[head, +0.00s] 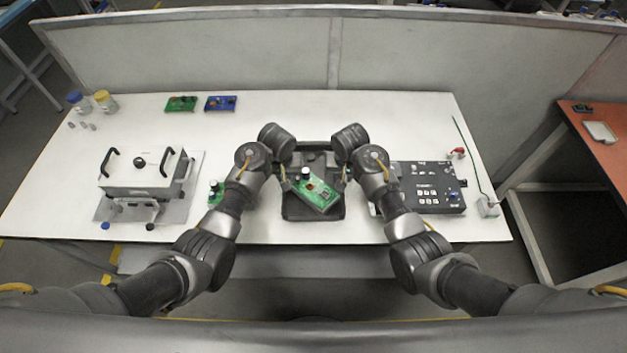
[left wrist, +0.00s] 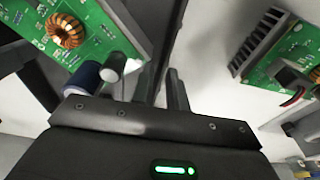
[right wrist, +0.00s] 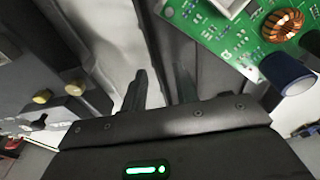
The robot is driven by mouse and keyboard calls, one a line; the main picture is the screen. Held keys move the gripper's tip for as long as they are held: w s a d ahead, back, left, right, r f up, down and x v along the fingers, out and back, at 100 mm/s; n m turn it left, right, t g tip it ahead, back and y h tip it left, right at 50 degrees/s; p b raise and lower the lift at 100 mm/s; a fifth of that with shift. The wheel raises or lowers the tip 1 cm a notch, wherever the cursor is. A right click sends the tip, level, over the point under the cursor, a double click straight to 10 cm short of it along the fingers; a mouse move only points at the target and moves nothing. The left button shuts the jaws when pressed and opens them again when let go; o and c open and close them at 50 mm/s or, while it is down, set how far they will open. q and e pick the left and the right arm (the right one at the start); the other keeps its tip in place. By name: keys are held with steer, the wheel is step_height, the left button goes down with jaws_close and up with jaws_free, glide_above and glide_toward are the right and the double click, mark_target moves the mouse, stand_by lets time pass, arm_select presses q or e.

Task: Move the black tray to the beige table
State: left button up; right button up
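The black tray (head: 298,212) is at the front middle of the pale table (head: 400,125), with a green circuit board (head: 318,193) lying tilted in it. The arms hide its sides, and I cannot tell whether it touches the tabletop. My left gripper (head: 284,178) is at the tray's left side; in the left wrist view its close-set fingers (left wrist: 163,88) stand on either side of the thin tray wall. My right gripper (head: 347,175) is at the right side; in the right wrist view its fingers (right wrist: 162,90) straddle the wall with a wider gap, and contact is unclear.
A black control box (head: 430,187) stands just right of the tray. A white box with handles (head: 142,175) and another green board (head: 216,190) are to the left. Boards (head: 181,104) and jars (head: 105,101) are at the back.

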arm_select(q)
steer(key=shift+c, duration=1.2)
arm_select(e)
steer(key=shift+c, duration=1.1)
arm_select(q)
jaws_close()
arm_select(e)
jaws_close()
